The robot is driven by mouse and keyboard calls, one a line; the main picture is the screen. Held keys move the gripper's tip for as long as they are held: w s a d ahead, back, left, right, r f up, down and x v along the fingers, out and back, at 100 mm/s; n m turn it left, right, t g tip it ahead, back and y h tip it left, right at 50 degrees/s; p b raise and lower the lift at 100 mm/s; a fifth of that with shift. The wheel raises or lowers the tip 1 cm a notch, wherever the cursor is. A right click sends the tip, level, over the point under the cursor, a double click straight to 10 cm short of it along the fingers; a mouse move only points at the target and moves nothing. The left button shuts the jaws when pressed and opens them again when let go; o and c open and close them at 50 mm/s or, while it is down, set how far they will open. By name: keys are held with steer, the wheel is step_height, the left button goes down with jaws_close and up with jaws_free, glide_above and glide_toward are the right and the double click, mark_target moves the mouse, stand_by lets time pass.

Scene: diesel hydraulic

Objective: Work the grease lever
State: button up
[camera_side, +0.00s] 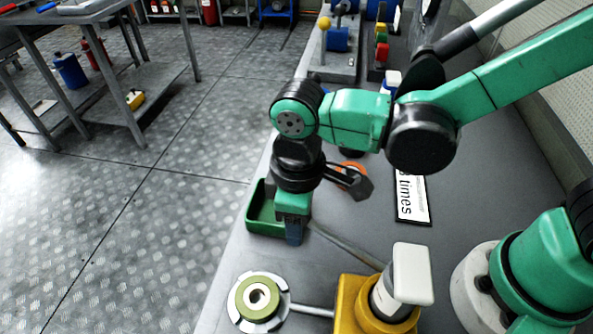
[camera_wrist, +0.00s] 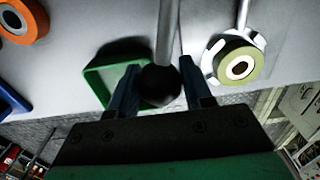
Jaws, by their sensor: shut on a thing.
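The grease lever is a thin grey rod (camera_side: 345,245) that runs from the yellow pump body (camera_side: 362,300) towards my gripper (camera_side: 293,232). In the wrist view the rod (camera_wrist: 167,35) ends in a black ball knob (camera_wrist: 160,86) between my two blue fingers. My gripper (camera_wrist: 161,88) is shut on this knob. In the side view the knob is hidden behind the fingers. A white capped cylinder (camera_side: 410,275) stands on the yellow body.
A green tray (camera_side: 262,212) sits right beside my gripper at the bench edge. An olive ring on a pale flange (camera_side: 258,298) lies in front, joined by a rod to the yellow body. A sign reading "times" (camera_side: 412,200) and an orange ring (camera_side: 352,168) lie behind.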

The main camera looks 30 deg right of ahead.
steer(key=shift+f, duration=0.35)
steer(key=shift+s+d+r, duration=0.15)
steer(key=shift+r, duration=1)
steer(key=shift+s+d+r, duration=0.15)
steer(key=shift+d+r, duration=0.05)
steer(key=shift+r, duration=0.3)
steer(key=shift+s+d+r, duration=0.15)
steer(key=shift+r, duration=0.35)
steer(key=shift+s+d+r, duration=0.25)
steer(key=shift+r, duration=0.2)
steer(key=shift+s+d+r, duration=0.25)
steer(key=shift+r, duration=0.15)
steer(key=o, duration=1.1)
